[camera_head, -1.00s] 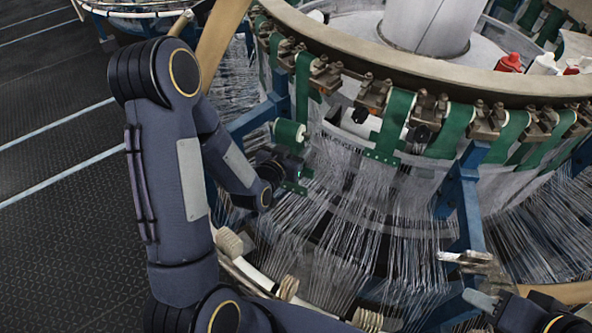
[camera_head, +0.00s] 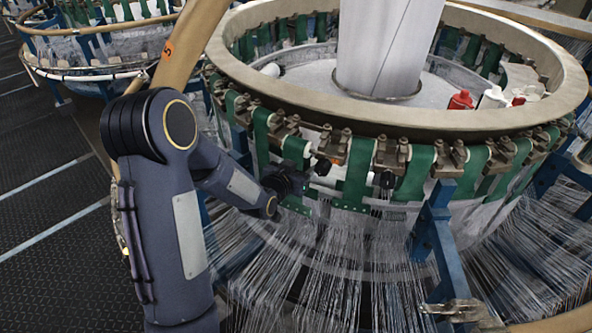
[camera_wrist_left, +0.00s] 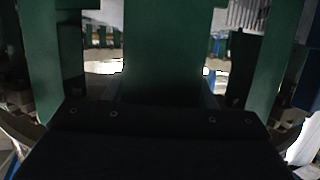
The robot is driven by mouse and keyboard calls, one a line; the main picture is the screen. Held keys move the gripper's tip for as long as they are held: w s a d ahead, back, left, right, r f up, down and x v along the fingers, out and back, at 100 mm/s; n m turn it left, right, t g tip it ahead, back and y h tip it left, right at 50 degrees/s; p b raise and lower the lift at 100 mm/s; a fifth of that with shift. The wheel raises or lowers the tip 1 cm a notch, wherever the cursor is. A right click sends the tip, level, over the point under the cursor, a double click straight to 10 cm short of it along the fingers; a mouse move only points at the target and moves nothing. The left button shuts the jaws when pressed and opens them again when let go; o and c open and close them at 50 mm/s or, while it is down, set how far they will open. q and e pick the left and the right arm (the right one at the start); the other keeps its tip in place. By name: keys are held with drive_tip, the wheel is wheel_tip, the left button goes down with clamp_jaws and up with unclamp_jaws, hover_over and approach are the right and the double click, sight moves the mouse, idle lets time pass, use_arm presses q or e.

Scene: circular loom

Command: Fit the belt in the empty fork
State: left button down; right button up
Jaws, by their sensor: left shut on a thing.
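My left gripper (camera_head: 288,184) is at the outer side of the loom ring, below the row of metal forks. It is shut on a green belt (camera_head: 294,152), which stands upright just below the fork row. In the left wrist view the belt (camera_wrist_left: 162,50) runs up the middle, and a dark bar with screws crosses below it. Metal forks stand close by on both sides, one to the left (camera_head: 279,126) and one to the right (camera_head: 334,143). I cannot tell which fork is empty or whether the belt touches one. My right gripper is not in view.
Hanging green belts (camera_head: 356,172) flank the work spot along the loom ring (camera_head: 400,117). White threads (camera_head: 345,265) fan out below. A blue post (camera_head: 436,235) stands to the right. Red and white bottles (camera_head: 462,100) stand inside the ring. Floor is open at left.

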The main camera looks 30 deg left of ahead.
use_arm(q)
drive_tip(key=shift+w, duration=0.1)
drive_tip(key=shift+w, duration=0.2)
drive_tip(key=shift+w+b, duration=0.35)
drive_tip(key=shift+w, duration=0.1)
drive_tip(key=shift+r, duration=0.2)
drive_tip(key=shift+w+b, duration=0.1)
drive_tip(key=shift+b, duration=0.2)
drive_tip(key=shift+r, duration=0.15)
